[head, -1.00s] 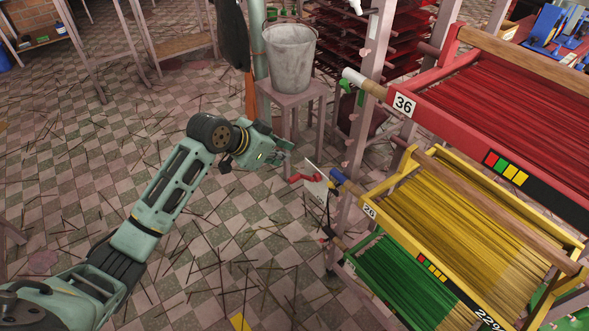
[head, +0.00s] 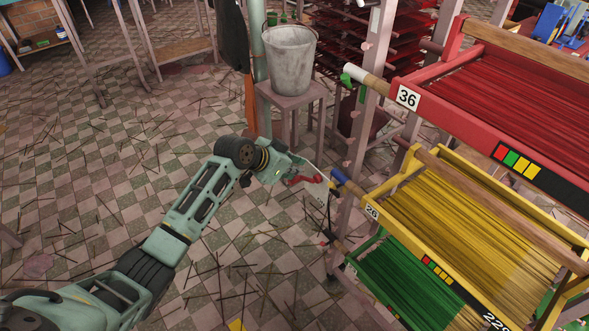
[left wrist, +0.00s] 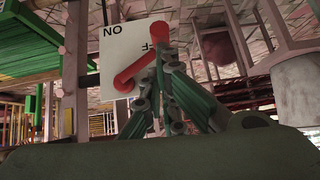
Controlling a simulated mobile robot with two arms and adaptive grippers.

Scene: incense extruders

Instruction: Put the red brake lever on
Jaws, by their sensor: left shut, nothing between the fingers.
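The red brake lever (head: 302,181) is mounted on a white plate (head: 316,194) at the post on the near left of the racks. In the left wrist view the bent red lever (left wrist: 141,68) lies in front of the white plate (left wrist: 110,66), which reads "NO" and part of a second word, upside down. My left gripper (head: 297,170) is at the lever. Its fingers (left wrist: 159,75) are shut and empty and overlap part of the lever in the left wrist view. I cannot tell whether they touch it. My right gripper is not in view.
Red (head: 405,98), yellow (head: 371,210) and green (head: 369,277) racks of sticks stand on the right. A grey bucket (head: 289,60) sits on a stool (head: 292,98) behind the gripper. The tiled floor on the left is scattered with sticks but otherwise open.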

